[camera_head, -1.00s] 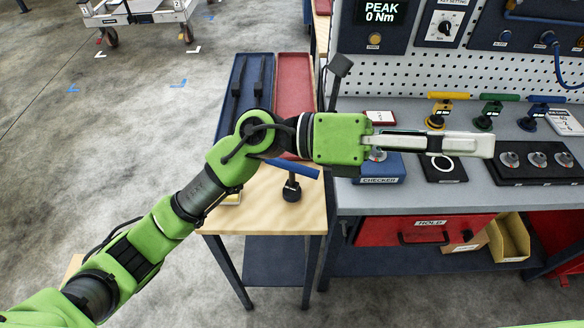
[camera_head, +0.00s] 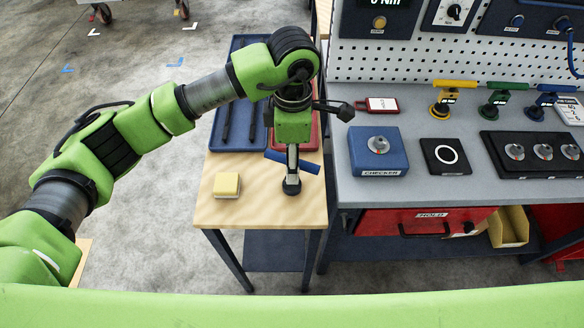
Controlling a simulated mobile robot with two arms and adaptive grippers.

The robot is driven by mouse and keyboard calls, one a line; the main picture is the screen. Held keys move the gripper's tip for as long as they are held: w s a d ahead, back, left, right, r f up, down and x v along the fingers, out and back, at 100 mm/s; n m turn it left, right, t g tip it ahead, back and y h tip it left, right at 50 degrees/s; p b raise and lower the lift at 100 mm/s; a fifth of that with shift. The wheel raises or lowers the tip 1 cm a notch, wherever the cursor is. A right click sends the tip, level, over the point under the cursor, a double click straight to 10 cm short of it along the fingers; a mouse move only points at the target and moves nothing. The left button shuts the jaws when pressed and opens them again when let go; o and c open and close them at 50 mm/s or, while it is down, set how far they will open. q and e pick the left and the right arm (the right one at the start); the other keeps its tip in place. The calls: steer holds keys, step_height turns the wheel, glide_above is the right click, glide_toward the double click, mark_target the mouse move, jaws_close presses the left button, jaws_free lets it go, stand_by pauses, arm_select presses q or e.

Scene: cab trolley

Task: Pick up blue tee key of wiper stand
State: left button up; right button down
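A tee key with a blue crossbar (camera_head: 308,167) stands on the wooden table, its dark round base (camera_head: 291,186) below. The bar is slightly tilted in the picture. My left gripper (camera_head: 292,165) points down at the middle of this bar, in front of it as seen from the head. Its fingers are seen edge-on and overlap the bar and stem, so I cannot tell whether they touch or close on it. Another blue tee key (camera_head: 549,89) stands on the grey bench, right of a green one (camera_head: 497,87) and a yellow one (camera_head: 453,85). My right gripper is not in view.
A yellow block (camera_head: 227,184) lies on the wooden table (camera_head: 255,212). Behind are a blue tray (camera_head: 217,133) with dark tools and a red tray, partly hidden by my arm. The grey bench at right holds a blue checker box (camera_head: 377,152) and black knob panels.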

mark_target(290, 190)
arm_select(q)
step_height(290, 190, down, 3)
steer(key=shift+f+p, duration=0.1)
steer(key=shift+p, duration=0.2)
step_height(290, 190, down, 4)
steer(key=p, duration=0.3)
steer(key=shift+f, duration=0.25)
steer(key=shift+w+f, duration=0.1)
steer(key=shift+f, duration=0.25)
steer(key=c, duration=1.4)
jaws_close()
